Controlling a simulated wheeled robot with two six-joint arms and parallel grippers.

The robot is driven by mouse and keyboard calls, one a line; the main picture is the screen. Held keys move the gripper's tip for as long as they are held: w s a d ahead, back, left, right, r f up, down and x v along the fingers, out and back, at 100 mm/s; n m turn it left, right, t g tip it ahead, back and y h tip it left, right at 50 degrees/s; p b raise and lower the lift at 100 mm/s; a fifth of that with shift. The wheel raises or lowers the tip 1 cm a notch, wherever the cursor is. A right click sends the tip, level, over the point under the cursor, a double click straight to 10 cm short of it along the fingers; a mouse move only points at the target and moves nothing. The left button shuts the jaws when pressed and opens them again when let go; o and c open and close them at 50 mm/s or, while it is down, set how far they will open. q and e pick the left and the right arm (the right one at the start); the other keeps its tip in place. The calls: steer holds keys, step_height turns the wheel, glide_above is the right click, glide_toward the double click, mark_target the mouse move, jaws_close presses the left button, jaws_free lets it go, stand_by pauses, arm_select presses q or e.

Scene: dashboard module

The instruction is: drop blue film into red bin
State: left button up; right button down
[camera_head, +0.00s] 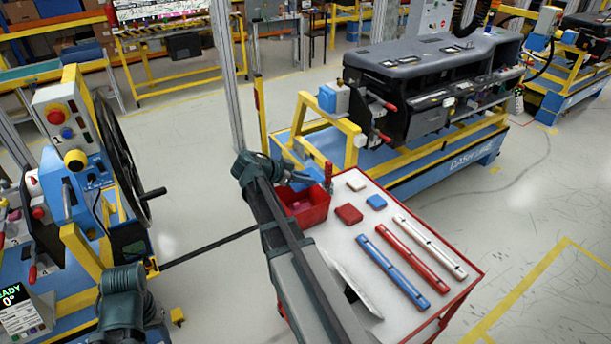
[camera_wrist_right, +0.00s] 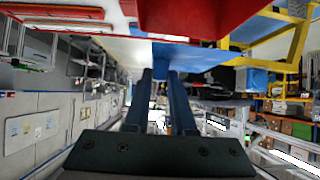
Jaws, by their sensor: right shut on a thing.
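The red bin (camera_head: 308,214) stands at the far left corner of the cart, with a small pinkish thing inside. My right gripper (camera_head: 318,178) is above the bin's back rim and shut on the blue film (camera_head: 304,182), which is partly hidden behind it. In the right wrist view, the film (camera_wrist_right: 190,55) spreads at the tips of my gripper's fingers (camera_wrist_right: 160,76), close to the red bin's wall (camera_wrist_right: 185,18). My left arm shows at the bottom left of the head view, but its gripper is out of view.
The white-topped red cart (camera_head: 352,217) bears red, blue and white strips, and small red, blue and pale pieces. A red-handled tool (camera_head: 328,174) stands beside the bin. The dashboard module (camera_head: 430,85) is behind on a blue and yellow stand. Floor is clear at right.

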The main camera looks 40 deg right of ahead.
steer(key=shift+w+d, duration=0.7)
steer(key=shift+w, duration=0.05)
step_height(320, 180, down, 6)
steer(key=b, duration=0.6)
steer(key=c, duration=0.7)
jaws_free()
steer(key=shift+a, duration=0.1)
